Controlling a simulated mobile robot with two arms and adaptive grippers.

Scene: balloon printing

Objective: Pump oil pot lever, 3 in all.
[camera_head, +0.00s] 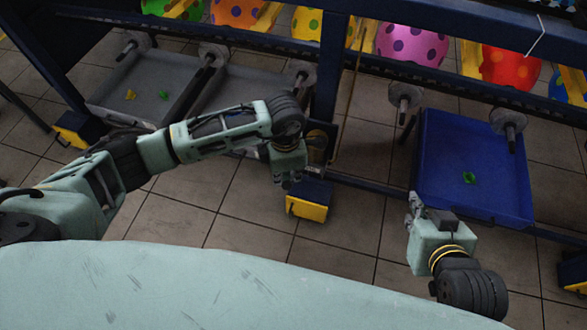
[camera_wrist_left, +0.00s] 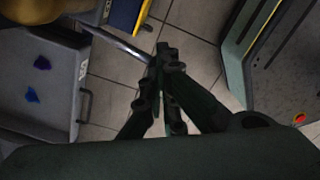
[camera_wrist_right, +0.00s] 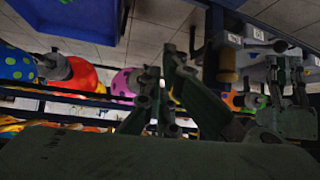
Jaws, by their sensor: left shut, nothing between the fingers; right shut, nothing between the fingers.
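My left gripper (camera_head: 287,180) is shut and empty, hanging in front of the frame's middle post. In the left wrist view its fingertips (camera_wrist_left: 165,58) are close to the end of a thin silver rod (camera_wrist_left: 118,43), which may be the oil pot lever; I cannot tell whether they touch. A rounded brownish-yellow body (camera_wrist_left: 35,8) at the top left there may be the oil pot, mostly cut off. In the head view a small brassy part (camera_head: 318,143) shows beside the left wrist, partly hidden. My right gripper (camera_head: 413,205) is shut and empty, left of the blue tray.
A blue tray (camera_head: 470,135) with a green piece lies at the right. Grey trays (camera_head: 140,85) stand at the left. A yellow-and-blue block (camera_head: 307,208) is on the tiled floor below my left gripper. Dotted balloons (camera_head: 412,45) line the back behind dark blue rails.

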